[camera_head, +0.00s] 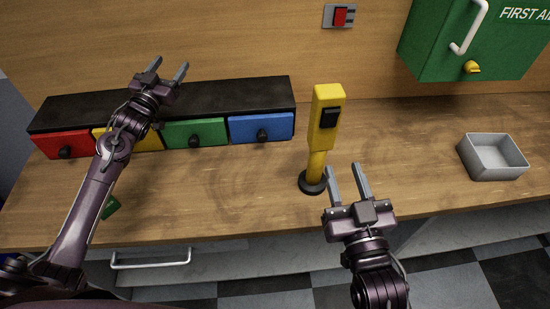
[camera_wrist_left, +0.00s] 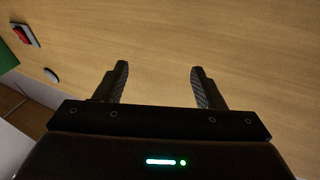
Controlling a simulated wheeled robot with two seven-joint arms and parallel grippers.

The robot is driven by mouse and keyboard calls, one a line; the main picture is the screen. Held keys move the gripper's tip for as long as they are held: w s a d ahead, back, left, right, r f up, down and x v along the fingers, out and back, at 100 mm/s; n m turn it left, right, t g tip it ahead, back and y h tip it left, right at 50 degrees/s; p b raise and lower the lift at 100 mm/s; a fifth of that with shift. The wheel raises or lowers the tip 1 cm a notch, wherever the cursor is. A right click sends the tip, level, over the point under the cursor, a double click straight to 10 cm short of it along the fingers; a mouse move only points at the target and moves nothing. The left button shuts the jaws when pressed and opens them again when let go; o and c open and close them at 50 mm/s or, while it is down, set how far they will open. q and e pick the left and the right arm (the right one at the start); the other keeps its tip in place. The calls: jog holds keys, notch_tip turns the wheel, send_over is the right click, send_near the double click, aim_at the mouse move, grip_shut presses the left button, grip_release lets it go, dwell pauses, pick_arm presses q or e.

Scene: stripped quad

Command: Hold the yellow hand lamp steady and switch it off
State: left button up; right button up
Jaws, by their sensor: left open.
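The yellow hand lamp (camera_head: 322,130) stands upright on the wooden worktop in the head view, on a round black base. A black switch (camera_head: 330,117) is on its upper front face. My right gripper (camera_head: 346,168) is just right of and nearer than the lamp's base, its two fingers apart and empty. My left gripper (camera_head: 168,69) is far left of the lamp, above the black drawer unit. It is open and empty; the left wrist view shows its fingers (camera_wrist_left: 158,82) apart before the wooden wall. The lamp is not visible in the left wrist view.
The drawer unit (camera_head: 215,95) has red, yellow, green and blue drawers. A grey open tray (camera_head: 478,170) sits at the right. A green first-aid cabinet (camera_head: 480,45) and a red wall switch (camera_head: 340,16) are on the wall. The worktop between the drawers and lamp is mostly clear.

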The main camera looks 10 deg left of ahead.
pick_arm(q)
jog(key=d+m+g+h, duration=0.1)
jog(key=d+m+h, duration=0.3)
jog(key=d, duration=0.7)
jog(key=m+g+h, duration=0.6)
jog(key=g+h, duration=0.4)
send_near(320, 152)
jog(key=w+d+f, duration=0.1)
jog(key=w, duration=0.1)
jog(key=w+d+f, duration=0.1)
jog(key=f, duration=0.1)
jog(key=shift+w+d, duration=0.4)
jog(key=shift+t, duration=0.3)
jog(key=x, duration=0.7)
